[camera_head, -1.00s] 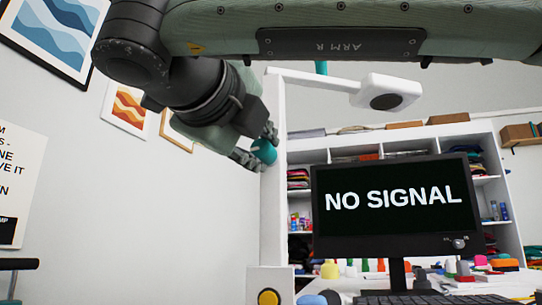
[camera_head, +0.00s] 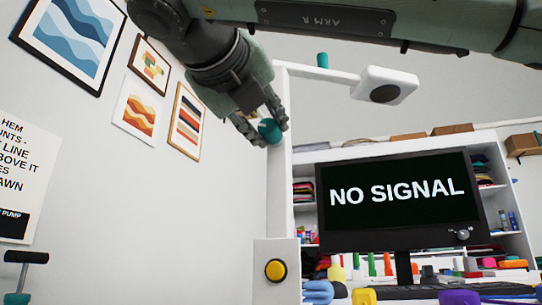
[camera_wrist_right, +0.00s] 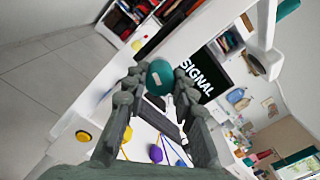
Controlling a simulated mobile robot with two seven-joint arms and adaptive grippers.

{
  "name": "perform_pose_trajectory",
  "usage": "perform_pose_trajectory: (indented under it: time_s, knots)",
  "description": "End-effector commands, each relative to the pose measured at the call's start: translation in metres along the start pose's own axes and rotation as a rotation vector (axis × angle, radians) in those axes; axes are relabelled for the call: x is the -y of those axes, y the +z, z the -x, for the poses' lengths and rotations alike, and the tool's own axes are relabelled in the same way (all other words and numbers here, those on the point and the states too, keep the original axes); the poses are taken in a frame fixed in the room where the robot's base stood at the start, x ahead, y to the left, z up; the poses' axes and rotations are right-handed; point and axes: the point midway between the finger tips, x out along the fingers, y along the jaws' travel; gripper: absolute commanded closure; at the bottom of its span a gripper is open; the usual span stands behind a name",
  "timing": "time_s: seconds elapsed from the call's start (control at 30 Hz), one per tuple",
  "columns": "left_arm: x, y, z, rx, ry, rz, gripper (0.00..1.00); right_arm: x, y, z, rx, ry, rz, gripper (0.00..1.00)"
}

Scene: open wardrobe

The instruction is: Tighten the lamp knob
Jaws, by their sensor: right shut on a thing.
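The teal lamp knob (camera_head: 269,131) is on the side of the white upright post (camera_head: 280,190) of the lamp, and its round face also shows in the right wrist view (camera_wrist_right: 160,77). My right gripper (camera_head: 262,122) reaches down to it from the upper left, with its dark fingers on either side. In the right wrist view my right gripper (camera_wrist_right: 158,88) is shut on the knob, which sits between the fingertips. The lamp's white arm and head (camera_head: 385,85) stretch right from the post's top. A second teal knob (camera_head: 322,60) stands on that arm. My left gripper is out of view.
A monitor (camera_head: 395,200) reading "NO SIGNAL" stands right of the post, before shelves of folded cloth. A box with a yellow button (camera_head: 274,270) is at the post's foot. A black T-shaped handle (camera_head: 25,258) is at lower left. Framed pictures hang on the wall.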

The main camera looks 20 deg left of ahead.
Motion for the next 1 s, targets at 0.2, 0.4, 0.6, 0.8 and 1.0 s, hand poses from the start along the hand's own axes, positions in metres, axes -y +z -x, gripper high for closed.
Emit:
perform_pose_trajectory:
  time_s: [0.2,0.4,0.6,0.8,1.0]
  knots:
    - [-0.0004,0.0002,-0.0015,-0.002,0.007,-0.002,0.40,-0.0008,-0.0002,-0.0011,-0.004,0.002,-0.366,1.00]
    - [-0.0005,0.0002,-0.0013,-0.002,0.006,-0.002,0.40,-0.0010,0.0000,-0.0010,-0.004,0.002,-0.741,1.00]
    - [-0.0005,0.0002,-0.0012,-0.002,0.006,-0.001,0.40,-0.0001,0.0000,-0.0010,-0.002,0.000,-0.978,1.00]
    - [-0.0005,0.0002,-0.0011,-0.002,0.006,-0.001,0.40,0.0000,0.0001,-0.0009,-0.002,-0.001,-0.996,1.00]
    - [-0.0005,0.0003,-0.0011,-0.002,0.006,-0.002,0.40,0.0000,0.0002,-0.0009,-0.001,0.000,-0.994,0.53]
